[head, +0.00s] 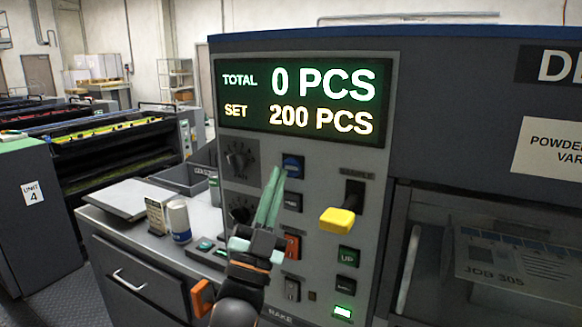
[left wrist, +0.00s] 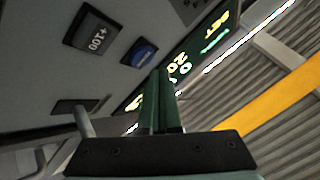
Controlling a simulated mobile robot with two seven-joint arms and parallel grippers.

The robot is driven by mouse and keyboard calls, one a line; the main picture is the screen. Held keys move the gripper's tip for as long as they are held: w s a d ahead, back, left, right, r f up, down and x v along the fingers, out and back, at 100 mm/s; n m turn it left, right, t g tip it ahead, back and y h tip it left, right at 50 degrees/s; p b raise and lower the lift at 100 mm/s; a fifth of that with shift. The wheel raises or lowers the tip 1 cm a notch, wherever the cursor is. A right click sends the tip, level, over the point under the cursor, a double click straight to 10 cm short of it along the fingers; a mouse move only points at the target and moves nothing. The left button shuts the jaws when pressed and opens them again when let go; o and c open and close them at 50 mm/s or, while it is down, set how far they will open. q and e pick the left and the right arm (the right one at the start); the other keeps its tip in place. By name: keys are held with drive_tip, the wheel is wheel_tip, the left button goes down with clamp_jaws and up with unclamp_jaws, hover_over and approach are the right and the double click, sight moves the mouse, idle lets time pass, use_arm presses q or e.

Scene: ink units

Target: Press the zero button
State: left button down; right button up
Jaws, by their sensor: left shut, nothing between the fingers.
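The control panel (head: 322,157) carries a column of buttons under a lit display (head: 305,97) reading TOTAL 0 PCS and SET 200 PCS. A blue button (head: 293,166) sits at the top of the column; its label is too small to read. The blue button (left wrist: 139,52) also shows in the left wrist view, beside a dark +100 button (left wrist: 91,30). My left gripper (head: 277,173) is shut and empty, its green fingertips just left of and below the blue button in the head view. I cannot tell whether they touch the panel. My right gripper is not in view.
A yellow lever handle (head: 337,220) sticks out right of the buttons. Black knobs (head: 239,160) are on the left. Below are red, green UP and other buttons. A side counter (head: 120,233) holds a white jar (head: 179,220) and a grey tray (head: 187,176).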

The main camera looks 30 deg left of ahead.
use_arm(q)
drive_tip(key=s, duration=0.4)
drive_tip(key=shift+s+a, duration=0.1)
drive_tip(key=shift+s, duration=0.05)
idle(0.7)
drive_tip(key=w+d+f+n+g+h+p, duration=0.2)
drive_tip(key=f+g, duration=0.7)
drive_tip(key=f, duration=1.8)
drive_tip(key=s+d+f+n+g+h, duration=0.1)
drive_tip(key=s+d+f+g, duration=0.2)
drive_tip(key=s+f, duration=0.6)
drive_tip(key=s+d+f+n+g+h, duration=0.1)
drive_tip(key=s+d+f+g, duration=0.2)
drive_tip(key=s+f+g, duration=0.3)
drive_tip(key=s+f, duration=0.4)
drive_tip(key=f, duration=0.6)
drive_tip(key=shift+d+f+n+b, duration=0.25)
drive_tip(key=shift+d+n+b, duration=0.05)
